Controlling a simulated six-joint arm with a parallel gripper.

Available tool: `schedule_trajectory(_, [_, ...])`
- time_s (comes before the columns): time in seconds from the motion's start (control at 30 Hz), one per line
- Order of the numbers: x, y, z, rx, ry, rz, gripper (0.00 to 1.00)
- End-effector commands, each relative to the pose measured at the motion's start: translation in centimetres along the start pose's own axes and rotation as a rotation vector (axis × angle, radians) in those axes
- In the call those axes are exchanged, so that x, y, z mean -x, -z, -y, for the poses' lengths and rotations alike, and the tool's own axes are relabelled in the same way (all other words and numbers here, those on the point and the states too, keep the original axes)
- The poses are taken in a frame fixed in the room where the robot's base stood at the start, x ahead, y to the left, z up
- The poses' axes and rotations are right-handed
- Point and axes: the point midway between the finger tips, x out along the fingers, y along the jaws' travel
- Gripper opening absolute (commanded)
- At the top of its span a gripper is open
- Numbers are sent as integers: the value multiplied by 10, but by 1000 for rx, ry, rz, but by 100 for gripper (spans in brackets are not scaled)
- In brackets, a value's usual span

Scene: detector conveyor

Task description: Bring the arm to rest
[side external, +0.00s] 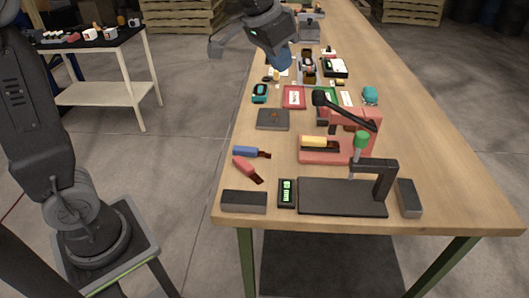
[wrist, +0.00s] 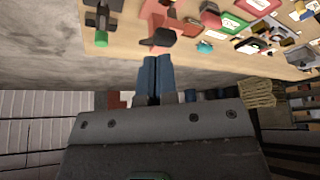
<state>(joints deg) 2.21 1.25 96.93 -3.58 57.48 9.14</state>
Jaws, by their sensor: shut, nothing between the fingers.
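My gripper (side external: 281,64) is at the top of the side external view, raised above the left part of the long wooden table (side external: 440,170). Its blue fingers point down and are together, with nothing held. In the wrist view the two blue fingers of my gripper (wrist: 158,62) lie side by side, touching, below the table edge in the picture. The gripper hides part of the table's far left side. The gap between the fingertips and the things below is hard to judge.
A red press-like fixture (side external: 325,150) and a dark stand (side external: 342,196) are on the table's near half. Blue (side external: 247,152) and red (side external: 245,167) handled tools lie near its left edge. Several small items crowd the middle. A side table (side external: 97,95) stands left. The table's right side is clear.

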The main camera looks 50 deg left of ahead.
Motion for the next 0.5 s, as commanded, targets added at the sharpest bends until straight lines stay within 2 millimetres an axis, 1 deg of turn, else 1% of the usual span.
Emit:
schedule_trajectory(0.03, [13, -22, -1, 16, 9, -11, 0])
schedule_trajectory(0.17, [31, -79, -3, 56, 29, -25, 0])
schedule_trajectory(0.2, [35, -97, -4, 68, 34, -30, 0])
schedule_trajectory(0.27, [38, -124, -6, 87, 42, -37, 0])
schedule_trajectory(0.3, [38, -141, -7, 98, 48, -42, 0])
schedule_trajectory(0.4, [36, -180, -10, 122, 59, -52, 0])
schedule_trajectory(0.5, [31, -208, -12, 142, 67, -60, 0])
